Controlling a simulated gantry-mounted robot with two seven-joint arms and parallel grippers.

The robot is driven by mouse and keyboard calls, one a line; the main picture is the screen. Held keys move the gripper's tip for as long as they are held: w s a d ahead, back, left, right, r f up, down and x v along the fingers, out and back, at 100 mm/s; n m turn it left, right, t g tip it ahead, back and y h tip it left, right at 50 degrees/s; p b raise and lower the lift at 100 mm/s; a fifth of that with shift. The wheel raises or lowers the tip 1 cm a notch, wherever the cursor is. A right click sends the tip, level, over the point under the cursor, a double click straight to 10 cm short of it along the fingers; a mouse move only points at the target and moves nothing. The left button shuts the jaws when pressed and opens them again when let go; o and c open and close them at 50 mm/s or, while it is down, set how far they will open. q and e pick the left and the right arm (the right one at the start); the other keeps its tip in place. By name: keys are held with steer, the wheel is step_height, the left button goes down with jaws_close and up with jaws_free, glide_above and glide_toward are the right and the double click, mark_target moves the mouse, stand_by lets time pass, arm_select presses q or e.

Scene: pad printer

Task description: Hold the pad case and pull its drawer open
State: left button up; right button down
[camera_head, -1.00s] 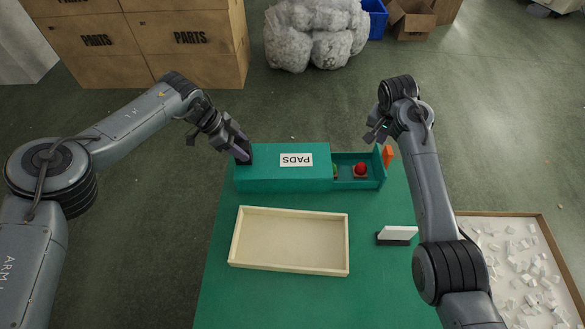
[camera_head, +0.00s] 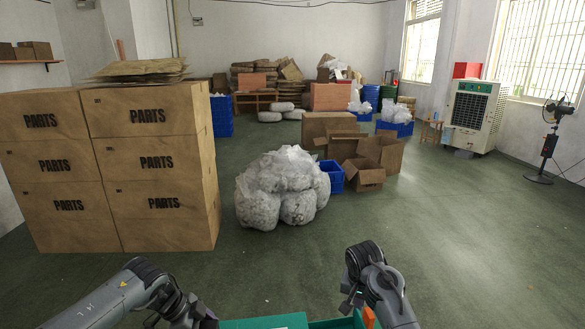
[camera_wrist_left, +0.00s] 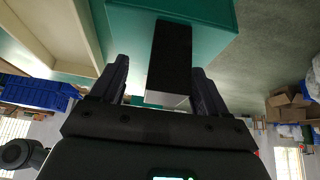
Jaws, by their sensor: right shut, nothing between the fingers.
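The teal pad case (camera_head: 265,322) shows only as a strip of its top at the bottom edge of the head view. An orange handle (camera_head: 369,316) stands at its right; the drawer's inside is out of frame. In the left wrist view the case's teal end (camera_wrist_left: 215,22) carries a black block (camera_wrist_left: 170,60). My left gripper (camera_wrist_left: 162,75) has its fingers apart on either side of this block, with a gap visible on the left side. My right gripper (camera_head: 350,300) is shut and empty, above and left of the orange handle in the picture.
Stacked PARTS cartons (camera_head: 155,165) stand at the left, with bagged white material (camera_head: 283,188) right of them. Open cartons (camera_head: 372,155) lie farther back. A pale tray edge (camera_wrist_left: 62,35) shows in the left wrist view.

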arm_select(q)
steer(key=shift+w+r, duration=0.2)
steer(key=shift+r, duration=0.05)
steer(key=v, duration=1.2)
steer(key=shift+s+f, duration=0.1)
